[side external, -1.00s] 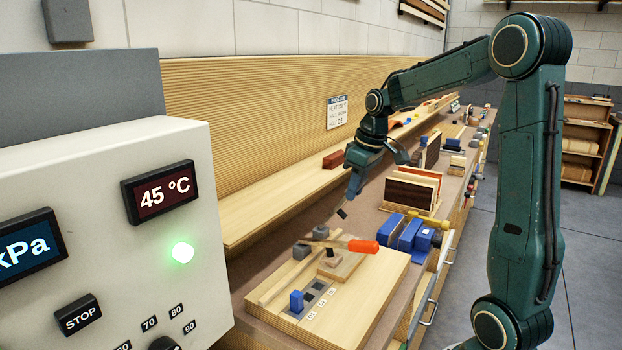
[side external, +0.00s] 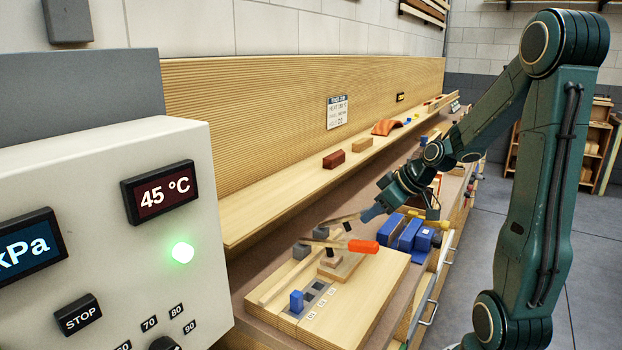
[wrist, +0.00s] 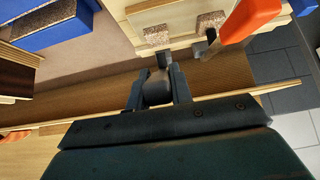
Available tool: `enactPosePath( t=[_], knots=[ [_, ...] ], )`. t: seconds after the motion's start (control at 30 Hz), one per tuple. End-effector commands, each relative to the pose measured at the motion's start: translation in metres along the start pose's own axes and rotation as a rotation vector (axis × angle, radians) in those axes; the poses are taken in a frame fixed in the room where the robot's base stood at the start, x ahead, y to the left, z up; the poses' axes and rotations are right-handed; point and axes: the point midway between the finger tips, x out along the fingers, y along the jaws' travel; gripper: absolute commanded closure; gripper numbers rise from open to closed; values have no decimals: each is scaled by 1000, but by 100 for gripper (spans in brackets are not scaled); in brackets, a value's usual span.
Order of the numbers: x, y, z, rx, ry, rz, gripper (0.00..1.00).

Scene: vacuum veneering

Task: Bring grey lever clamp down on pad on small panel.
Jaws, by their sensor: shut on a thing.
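My gripper (side external: 373,211) is shut on the grey handle of the grey lever clamp; in the wrist view the handle (wrist: 156,92) sits between my two fingers. The clamp's arm (side external: 340,218) slopes slightly up from its grey base block (side external: 320,232) toward my gripper. Its black foot (side external: 347,227) hangs above the small panel (side external: 349,265), apart from it. In the wrist view a brown cork-like pad (wrist: 157,36) lies on the pale panel, with open space between pad and handle. The exact gap under the foot cannot be told.
An orange-handled clamp (side external: 363,247) lies low across the panel, close beside the grey one. A blue peg (side external: 296,300) stands on the wooden board (side external: 362,310). Blue blocks (side external: 407,235) stand just right of my gripper. The long shelf (side external: 290,205) runs behind.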

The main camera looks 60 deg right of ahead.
Motion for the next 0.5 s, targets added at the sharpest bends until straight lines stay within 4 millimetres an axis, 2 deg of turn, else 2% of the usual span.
enactPosePath(
  t=[0.4, 0.43, 0.5],
  knots=[
    [0, 0, 0, -2, 7, 0, 100],
    [0, 0, 0, -2, 7, 0, 72],
    [0, 0, 0, -2, 7, 0, 59]
  ],
)
